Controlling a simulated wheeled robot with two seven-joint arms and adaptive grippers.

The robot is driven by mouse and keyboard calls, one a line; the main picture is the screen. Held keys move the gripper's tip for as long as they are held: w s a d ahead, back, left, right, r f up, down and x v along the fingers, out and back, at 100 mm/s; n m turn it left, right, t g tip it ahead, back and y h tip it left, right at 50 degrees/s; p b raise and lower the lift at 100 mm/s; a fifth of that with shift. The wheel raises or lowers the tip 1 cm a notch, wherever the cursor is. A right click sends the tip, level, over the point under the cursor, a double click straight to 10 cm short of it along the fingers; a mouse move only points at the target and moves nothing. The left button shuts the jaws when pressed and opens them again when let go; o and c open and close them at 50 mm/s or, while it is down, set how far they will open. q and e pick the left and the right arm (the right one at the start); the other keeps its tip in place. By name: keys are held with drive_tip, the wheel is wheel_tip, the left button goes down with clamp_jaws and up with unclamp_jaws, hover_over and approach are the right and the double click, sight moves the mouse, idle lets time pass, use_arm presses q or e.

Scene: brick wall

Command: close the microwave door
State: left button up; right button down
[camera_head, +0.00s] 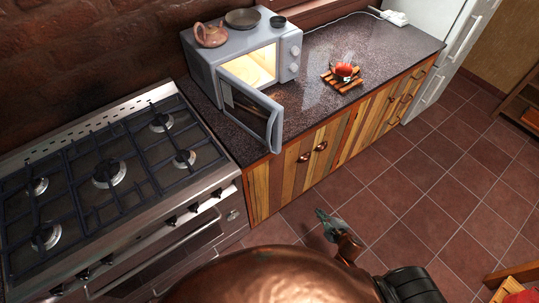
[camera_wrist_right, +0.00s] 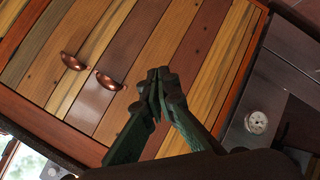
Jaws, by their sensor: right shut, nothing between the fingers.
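The grey microwave (camera_head: 207,61) stands on the dark speckled counter. Its door (camera_head: 254,113) is open and swung out toward the counter's front edge, and the lit interior (camera_head: 250,67) shows. My right gripper (camera_head: 321,214) is in front of the wooden cabinets, lower than the counter, well apart from the door. In the right wrist view its fingers (camera_wrist_right: 159,75) are together with nothing between them, in front of the cabinet fronts. My left gripper is not in view.
A stove (camera_head: 110,170) with several burners stands left of the microwave. A teapot (camera_head: 210,36), a pan (camera_head: 242,19) and a small bowl (camera_head: 278,21) sit on the microwave. A red object (camera_head: 344,70) rests on a wooden trivet (camera_head: 340,84).

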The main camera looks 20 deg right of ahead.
drive_tip(key=w+a+r+n+t+y, duration=0.2)
drive_tip(key=w+a+r+n, duration=0.15)
drive_tip(key=r, duration=0.55)
drive_tip(key=w+a+r+n+t+y, duration=0.1)
drive_tip(key=w+a+r+n+y, duration=0.2)
drive_tip(key=r, duration=0.7)
drive_tip(key=s+a+r+n+y, duration=0.1)
drive_tip(key=a+r+n+y, duration=0.1)
drive_tip(key=a+r+n, duration=0.55)
drive_tip(key=a+r+n+y, duration=0.2)
drive_tip(key=a+r+y, duration=0.15)
drive_tip(key=r, duration=0.75)
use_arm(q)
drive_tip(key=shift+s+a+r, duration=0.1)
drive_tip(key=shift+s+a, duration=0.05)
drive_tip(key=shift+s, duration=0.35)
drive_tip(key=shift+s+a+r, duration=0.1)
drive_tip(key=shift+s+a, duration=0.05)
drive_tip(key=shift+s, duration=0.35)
use_arm(e)
drive_tip(key=w+a, duration=0.3)
drive_tip(key=w, duration=0.5)
drive_tip(key=shift+w+f+g+h, duration=0.2)
drive_tip(key=shift+w+g+h, duration=0.1)
drive_tip(key=shift+h, duration=0.05)
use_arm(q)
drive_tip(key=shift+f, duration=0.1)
use_arm(e)
drive_tip(key=shift+d, duration=0.1)
